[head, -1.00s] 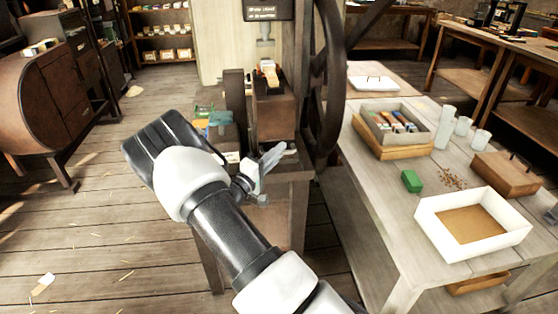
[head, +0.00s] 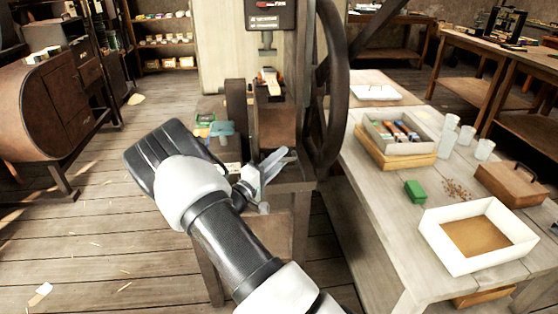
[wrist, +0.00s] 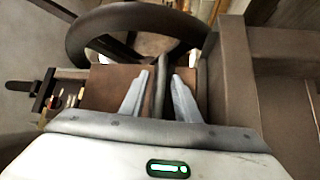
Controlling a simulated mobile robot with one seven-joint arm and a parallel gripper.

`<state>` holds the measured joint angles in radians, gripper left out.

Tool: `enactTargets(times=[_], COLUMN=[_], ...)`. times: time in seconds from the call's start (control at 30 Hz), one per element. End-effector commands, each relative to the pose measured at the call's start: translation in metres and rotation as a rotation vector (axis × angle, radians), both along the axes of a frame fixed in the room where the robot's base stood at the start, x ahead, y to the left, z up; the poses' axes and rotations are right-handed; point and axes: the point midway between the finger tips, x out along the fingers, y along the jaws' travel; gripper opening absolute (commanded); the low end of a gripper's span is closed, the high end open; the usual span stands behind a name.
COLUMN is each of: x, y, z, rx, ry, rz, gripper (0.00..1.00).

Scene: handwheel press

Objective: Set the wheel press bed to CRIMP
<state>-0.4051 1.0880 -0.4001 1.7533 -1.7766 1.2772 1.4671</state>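The wheel press (head: 297,120) stands ahead of me, with its large dark handwheel (head: 338,100) on its right side. A dark sign panel (head: 269,14) with a small red mark and unreadable lettering sits at the top, above a grey ram (head: 267,42). A brown bed block (head: 272,125) is below the ram. My gripper (head: 284,160) is in front of the press, left of the wheel's lower rim. In the wrist view my gripper (wrist: 160,98) is open, with a dark upright bar between the fingers; contact cannot be told. The handwheel (wrist: 85,35) arches behind it.
A table on the right holds a box of coloured items (head: 402,132), a green block (head: 415,191), a white tray (head: 432,237), glasses (head: 449,135) and a brown case (head: 510,184). A rounded cabinet (head: 45,120) stands left. The floor between is mostly clear.

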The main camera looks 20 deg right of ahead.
Motion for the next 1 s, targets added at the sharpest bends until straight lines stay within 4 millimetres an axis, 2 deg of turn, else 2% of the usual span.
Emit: enactTargets(times=[0.17, 0.27, 0.8, 1.0], x=[-0.001, -0.005, -0.064, -0.078], y=[0.003, 0.013, 0.12, 0.145], z=[0.0, -0.001, -0.016, -0.021], rx=[0.001, 0.001, -0.001, 0.0], ry=[0.001, 0.001, 0.001, 0.0], rz=[0.001, 0.004, 0.003, 0.002], gripper=[0.29, 0.29, 0.29, 0.29])
